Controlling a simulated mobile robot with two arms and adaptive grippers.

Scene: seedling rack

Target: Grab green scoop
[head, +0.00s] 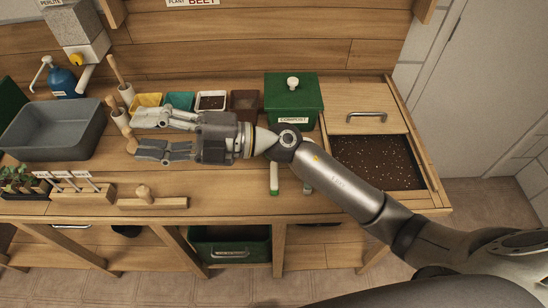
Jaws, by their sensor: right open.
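My right gripper (136,133) is open, with its fingers pointing left over the middle of the bench. Nothing is clearly held between the fingers. A pale handle with a green end (274,179) lies on the bench below my right forearm in the picture. A second small green-ended piece (307,188) shows just right of it, partly covered by my arm. Either may belong to the green scoop, but my arm hides the rest and I cannot tell which. Both lie well to the right of my fingertips. My left gripper is not in view.
Wooden-handled tools in white holders (127,93) stand close to my fingertips. Small coloured pots (211,102) and a green compost box (291,97) stand behind. A soil bin (376,160) is at right, a grey tub (52,130) and seedling tray (22,185) at left.

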